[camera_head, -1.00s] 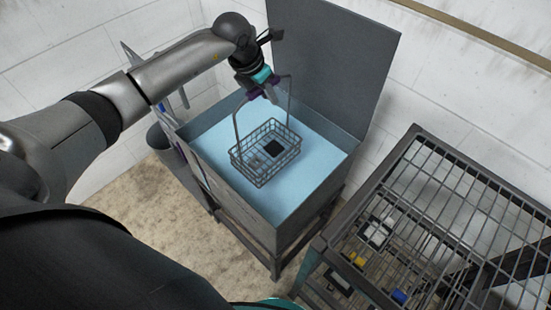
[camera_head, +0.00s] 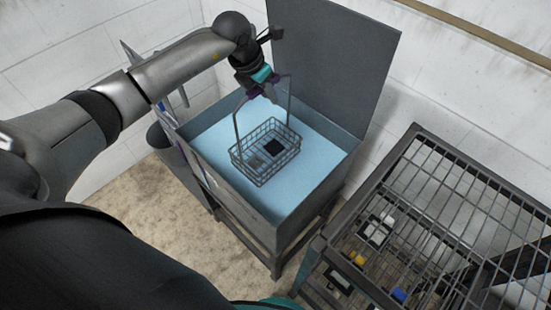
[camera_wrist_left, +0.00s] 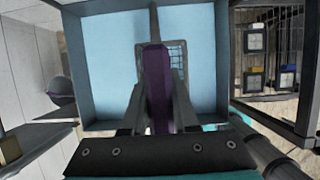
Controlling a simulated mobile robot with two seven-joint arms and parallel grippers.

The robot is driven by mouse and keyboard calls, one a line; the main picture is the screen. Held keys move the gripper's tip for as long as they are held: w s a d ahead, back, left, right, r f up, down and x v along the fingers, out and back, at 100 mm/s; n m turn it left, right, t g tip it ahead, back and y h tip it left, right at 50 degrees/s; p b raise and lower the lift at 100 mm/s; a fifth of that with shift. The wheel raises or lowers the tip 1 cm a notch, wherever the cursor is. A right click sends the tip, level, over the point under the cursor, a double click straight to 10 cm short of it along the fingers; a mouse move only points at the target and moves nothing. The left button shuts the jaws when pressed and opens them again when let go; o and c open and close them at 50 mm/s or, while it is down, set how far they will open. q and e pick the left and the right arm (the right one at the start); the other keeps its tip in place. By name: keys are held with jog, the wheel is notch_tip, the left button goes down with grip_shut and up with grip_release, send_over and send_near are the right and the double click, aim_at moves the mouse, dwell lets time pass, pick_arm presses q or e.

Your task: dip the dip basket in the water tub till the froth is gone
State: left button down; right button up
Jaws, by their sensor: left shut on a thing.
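The dip basket (camera_head: 265,152) is a grey wire basket with a tall handle, holding a dark square piece and a smaller greyish piece. My left gripper (camera_head: 268,92) is shut on the top of its handle, above the basket. The water tub (camera_head: 235,205) is a grey box with pale blue water (camera_head: 312,188). The basket is inside the tub's outline; I cannot tell how deep it sits. I see no clear froth. In the left wrist view the left gripper (camera_wrist_left: 155,65) hides much of the basket (camera_wrist_left: 177,55). My right gripper is out of view.
A raised grey panel (camera_head: 335,65) stands behind the tub. A wire rack table (camera_head: 455,190) stands to the right, with several small white, yellow and blue items on or below it. A dark bucket (camera_head: 160,138) is left of the tub, by the wall.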

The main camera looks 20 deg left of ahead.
pick_arm(q)
jog(key=shift+w+r, duration=0.1)
jog(key=shift+r, duration=0.1)
jog(key=shift+r+p, duration=4.25)
jog(key=shift+r, duration=1.75)
